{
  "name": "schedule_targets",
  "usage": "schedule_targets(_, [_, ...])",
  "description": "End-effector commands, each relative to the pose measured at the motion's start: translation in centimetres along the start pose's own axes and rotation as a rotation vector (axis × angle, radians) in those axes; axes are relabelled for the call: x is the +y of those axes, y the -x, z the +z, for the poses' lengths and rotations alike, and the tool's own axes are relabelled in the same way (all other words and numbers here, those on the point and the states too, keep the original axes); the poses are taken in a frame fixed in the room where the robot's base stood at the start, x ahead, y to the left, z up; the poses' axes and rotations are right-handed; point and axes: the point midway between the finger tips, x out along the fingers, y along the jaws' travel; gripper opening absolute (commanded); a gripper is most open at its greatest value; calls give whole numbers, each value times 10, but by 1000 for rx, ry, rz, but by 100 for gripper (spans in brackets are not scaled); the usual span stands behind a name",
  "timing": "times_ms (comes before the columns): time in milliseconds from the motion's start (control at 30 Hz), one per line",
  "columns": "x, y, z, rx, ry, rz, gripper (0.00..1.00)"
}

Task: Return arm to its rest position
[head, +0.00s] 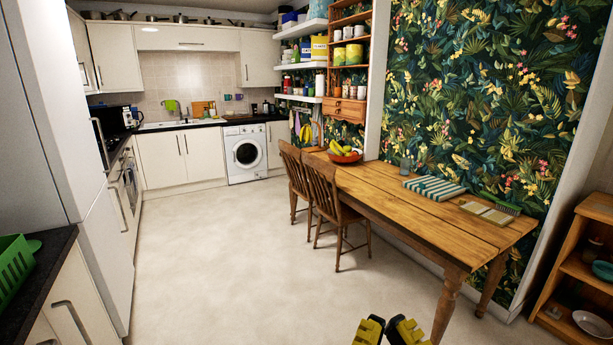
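My gripper (388,331) shows at the bottom edge of the head view, right of centre. Two yellow and black finger parts are visible, spread with a gap between them. Nothing shows between them. The rest of my arm is below the frame and hidden. The gripper appears in front of the near leg of the wooden table (440,225), over the pale floor (235,260).
Two wooden chairs (335,208) stand at the table's left side. A fruit bowl (344,157) and a striped cloth (434,188) lie on it. A wooden shelf (575,265) stands at right, counters at left. The middle floor is clear. Pans (183,18) sit atop the cupboards.

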Motion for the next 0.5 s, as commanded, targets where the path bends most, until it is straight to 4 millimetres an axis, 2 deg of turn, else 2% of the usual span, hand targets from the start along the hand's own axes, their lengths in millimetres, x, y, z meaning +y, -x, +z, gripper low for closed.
schedule_targets(33, [0, -15, -40, 0, -1, 0, 0])
schedule_targets(500, [0, -87, -227, -1, -9, -1, 0])
